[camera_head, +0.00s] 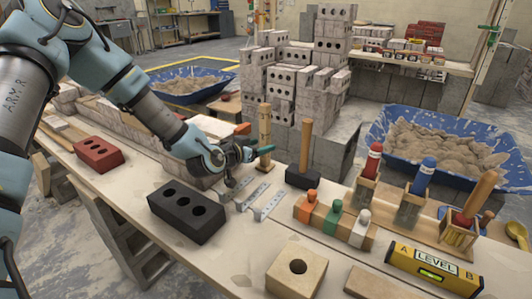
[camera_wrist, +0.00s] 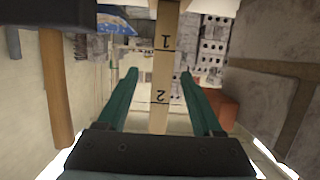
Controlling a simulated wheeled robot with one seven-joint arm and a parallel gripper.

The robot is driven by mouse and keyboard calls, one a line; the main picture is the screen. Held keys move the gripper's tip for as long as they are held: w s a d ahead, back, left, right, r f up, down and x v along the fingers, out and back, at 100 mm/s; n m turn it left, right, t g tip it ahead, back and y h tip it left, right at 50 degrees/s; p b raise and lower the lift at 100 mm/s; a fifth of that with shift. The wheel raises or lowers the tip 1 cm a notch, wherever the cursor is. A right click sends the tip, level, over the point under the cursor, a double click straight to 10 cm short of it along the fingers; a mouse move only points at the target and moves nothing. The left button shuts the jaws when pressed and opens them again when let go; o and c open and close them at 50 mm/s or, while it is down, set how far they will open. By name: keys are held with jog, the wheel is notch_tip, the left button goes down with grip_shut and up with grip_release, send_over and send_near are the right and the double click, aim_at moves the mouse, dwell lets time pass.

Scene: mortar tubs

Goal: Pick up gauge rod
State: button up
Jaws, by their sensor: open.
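The gauge rod (camera_head: 265,126) is a pale upright wooden post on the bench, just beyond my gripper (camera_head: 258,157). In the wrist view the gauge rod (camera_wrist: 162,60) carries dark lines and the numbers 1 and 2. My gripper (camera_wrist: 158,75) is open, with its two green fingers apart. The rod shows in the gap between them, with clear space on both sides. I cannot tell from this view whether it is in depth between the fingertips. The rod's foot is partly hidden by my gripper in the head view.
A mallet (camera_head: 306,145) stands handle-up right of the rod; its handle (camera_wrist: 56,90) is left in the wrist view. Metal brackets (camera_head: 262,200), a black brick (camera_head: 186,211) and a rack of coloured bottles (camera_head: 335,220) lie nearer. Stacked blocks (camera_head: 285,85) rise behind.

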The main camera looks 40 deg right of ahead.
jog(key=shift+f+p+x, duration=0.15)
jog(key=shift+p+x, duration=0.1)
jog(key=shift+x, duration=1.4)
jog(key=shift+f+p+x, duration=0.1)
jog(key=shift+p+x, duration=0.1)
jog(key=shift+x, duration=1.45)
jog(key=shift+w+a, duration=0.1)
grip_shut()
